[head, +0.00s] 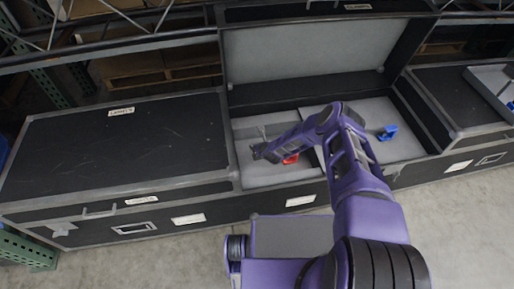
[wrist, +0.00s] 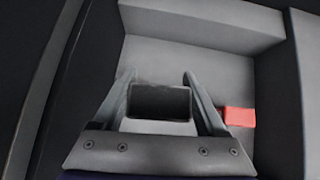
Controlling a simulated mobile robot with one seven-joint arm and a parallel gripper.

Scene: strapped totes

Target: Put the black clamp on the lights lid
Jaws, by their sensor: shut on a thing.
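My gripper (head: 258,150) is over the left compartment of the open middle case; it also shows in the wrist view (wrist: 158,88). Its fingers are shut on the black clamp (wrist: 158,102), which shows as a dark block between them. The clamp is hard to make out in the head view. The lights lid (head: 115,145) is the closed, flat black top of the left case, with a small white label near its back edge. It lies to the left of my gripper, and its top looks clear.
The open case's lid (head: 300,55) stands raised behind my arm. A red item (head: 291,159) lies in the left compartment, right of the gripper in the wrist view (wrist: 239,116). A blue item (head: 387,132) lies in the right one. Another case with a tray (head: 490,85) stands right.

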